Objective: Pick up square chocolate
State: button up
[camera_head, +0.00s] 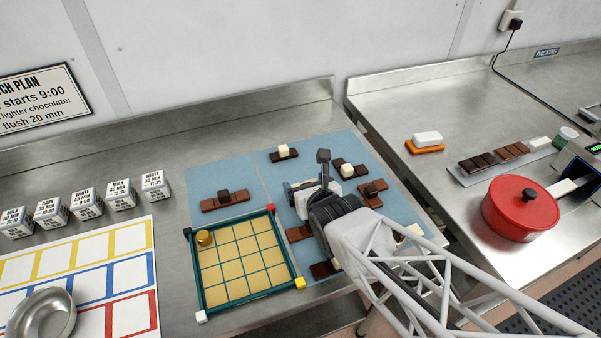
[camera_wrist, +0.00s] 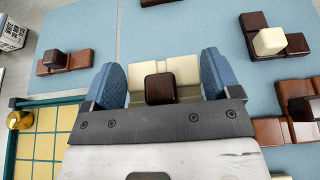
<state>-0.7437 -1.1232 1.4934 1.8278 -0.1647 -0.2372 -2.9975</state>
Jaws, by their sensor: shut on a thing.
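In the wrist view a cream chocolate piece (camera_wrist: 183,67) with a dark brown cube (camera_wrist: 160,88) on it sits between the two blue fingers of my gripper (camera_wrist: 161,82). The fingers close on its left and right sides. Its full outline is partly hidden by my gripper's edge. In the head view my gripper (camera_head: 312,188) is over the blue mat (camera_head: 239,166), and the held piece is mostly hidden by it. I cannot tell whether the piece is clear of the mat.
A green-rimmed tray (camera_head: 192,270) with a yellow grid and a gold knob (camera_head: 204,238) lies left of my gripper. Several brown pieces, including a long brown piece (camera_head: 208,205), lie around on the mat. A red pot (camera_head: 520,220) stands on the right table.

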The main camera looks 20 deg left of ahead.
jog(key=shift+s+d+r, duration=0.2)
jog(key=shift+s+d, duration=1.1)
jog(key=shift+s, duration=0.2)
jog(key=shift+s+d+r, duration=0.15)
jog(key=shift+s+d, duration=1.15)
jog(key=shift+s, duration=0.15)
